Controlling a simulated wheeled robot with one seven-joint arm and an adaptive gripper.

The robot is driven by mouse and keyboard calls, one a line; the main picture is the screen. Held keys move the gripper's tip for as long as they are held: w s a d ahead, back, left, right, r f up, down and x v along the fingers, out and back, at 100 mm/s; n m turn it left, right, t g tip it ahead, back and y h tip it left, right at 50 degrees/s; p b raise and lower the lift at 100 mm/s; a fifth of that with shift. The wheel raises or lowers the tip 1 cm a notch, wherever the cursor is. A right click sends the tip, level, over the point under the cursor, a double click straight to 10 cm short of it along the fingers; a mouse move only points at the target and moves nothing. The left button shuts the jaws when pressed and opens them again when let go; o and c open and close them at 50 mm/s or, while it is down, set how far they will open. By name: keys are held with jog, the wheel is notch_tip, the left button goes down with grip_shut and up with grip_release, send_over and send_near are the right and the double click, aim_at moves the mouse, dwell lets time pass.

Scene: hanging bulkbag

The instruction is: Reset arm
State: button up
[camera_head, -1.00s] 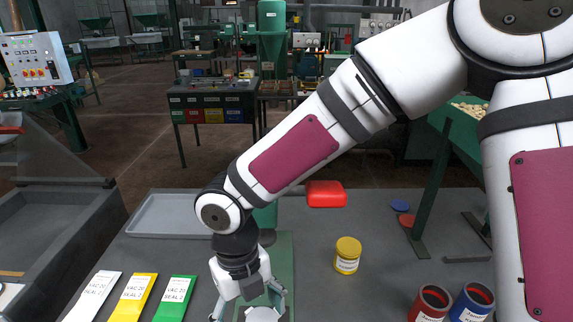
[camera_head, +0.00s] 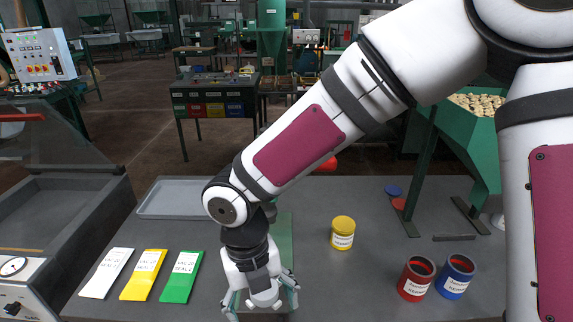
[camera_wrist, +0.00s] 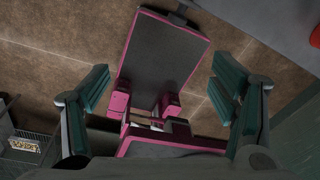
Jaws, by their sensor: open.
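My gripper (camera_head: 262,303) hangs low at the near edge of the grey bench in the head view, fingers pointing down. Its two fingers are spread apart and nothing is between them. In the wrist view the green-padded fingers (camera_wrist: 163,92) stand wide apart, with brown floor and my own pink-trimmed base beyond. My forearm crosses the head view from the upper right and hides part of a green machine plate (camera_head: 283,235) behind the wrist.
White (camera_head: 107,273), yellow (camera_head: 144,275) and green (camera_head: 182,277) bags lie left of my gripper. A yellow jar (camera_head: 342,232), a red jar (camera_head: 416,278) and a blue jar (camera_head: 455,277) stand right. A grey tray (camera_head: 160,212) lies behind. A red handle (camera_head: 327,165) is partly hidden.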

jog(key=w+d+r+m+t+h, duration=0.1)
jog(key=d+r+m, duration=0.5)
jog(key=d+m, duration=0.3)
jog(key=d+r+m+t+h, duration=0.1)
jog(key=d+r+m+t, duration=0.1)
jog(key=d+r+m, duration=0.7)
jog(key=s+d+r+m+t+y, duration=0.1)
jog(key=s+d+r+m, duration=0.1)
jog(key=m, duration=0.9)
jog(key=s+d+r+m+t+y, duration=0.2)
jog(key=s+d+r+m, duration=0.1)
jog(key=m, duration=0.8)
jog(key=shift+s+d+r+m, duration=0.15)
jog(key=shift+s+r+m, duration=0.25)
jog(key=shift+s, duration=0.8)
